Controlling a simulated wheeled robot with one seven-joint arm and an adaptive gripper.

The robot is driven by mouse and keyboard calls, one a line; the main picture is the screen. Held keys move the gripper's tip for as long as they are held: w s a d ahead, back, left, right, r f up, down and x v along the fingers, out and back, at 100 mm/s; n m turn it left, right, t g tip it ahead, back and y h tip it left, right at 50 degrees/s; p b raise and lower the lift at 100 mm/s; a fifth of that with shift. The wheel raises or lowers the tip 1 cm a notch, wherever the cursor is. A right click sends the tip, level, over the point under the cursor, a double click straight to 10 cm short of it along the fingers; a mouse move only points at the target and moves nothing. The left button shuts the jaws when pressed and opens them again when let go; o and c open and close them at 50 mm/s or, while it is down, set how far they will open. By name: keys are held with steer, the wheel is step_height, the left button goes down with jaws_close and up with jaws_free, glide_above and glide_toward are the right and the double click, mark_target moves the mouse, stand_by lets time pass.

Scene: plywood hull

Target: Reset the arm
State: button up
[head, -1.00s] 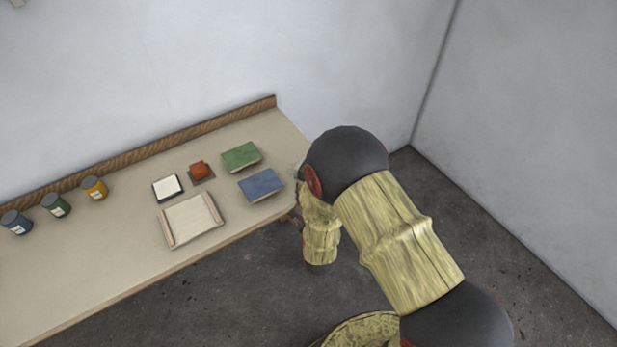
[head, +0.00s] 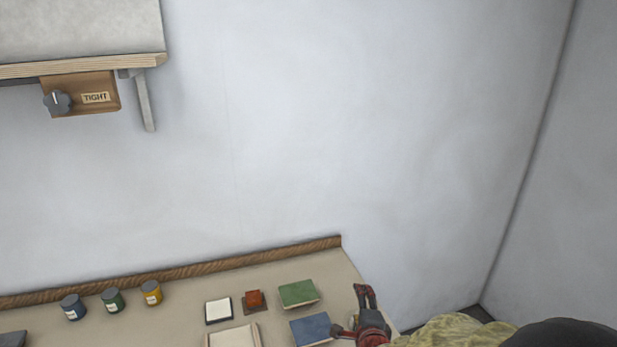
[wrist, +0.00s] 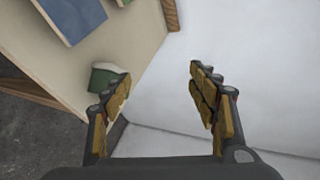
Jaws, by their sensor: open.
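My gripper (head: 354,310) is at the right end of the bench in the head view, just right of the blue block. In the wrist view my gripper (wrist: 158,76) has its two fingers spread wide, with nothing between them but wall and bench edge. A small green and white object (wrist: 103,78) is close by the left finger, partly hidden by it; I cannot tell whether they touch. My arm runs off to the lower right in the head view.
The bench (head: 150,325) carries a blue block (head: 311,329), a green block (head: 298,293), a red piece (head: 254,299), a white pad (head: 218,310), a pale tray (head: 207,337) and three jars (head: 112,300). A shelf with a TIGHT knob (head: 57,101) is upper left.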

steer(key=s+d+r+n+g+y, duration=0.1)
steer(key=s+r+n+g, duration=0.3)
steer(key=s+r+n, duration=0.7)
steer(key=s+r, duration=0.1)
steer(key=s, duration=0.2)
steer(key=s+d+r+n+g, duration=0.1)
steer(key=s+n, duration=0.1)
steer(key=s, duration=0.4)
steer(key=s+d+r+n+g, duration=0.1)
steer(key=s+n, duration=0.2)
steer(key=s, duration=0.3)
steer(key=s+d+r+n+g, duration=0.1)
steer(key=s+n, duration=0.2)
steer(key=s, duration=0.3)
steer(key=shift+d+r+h, duration=0.1)
steer(key=shift+d+h, duration=0.25)
steer(key=shift+h, duration=0.05)
steer(key=shift+c, duration=0.3)
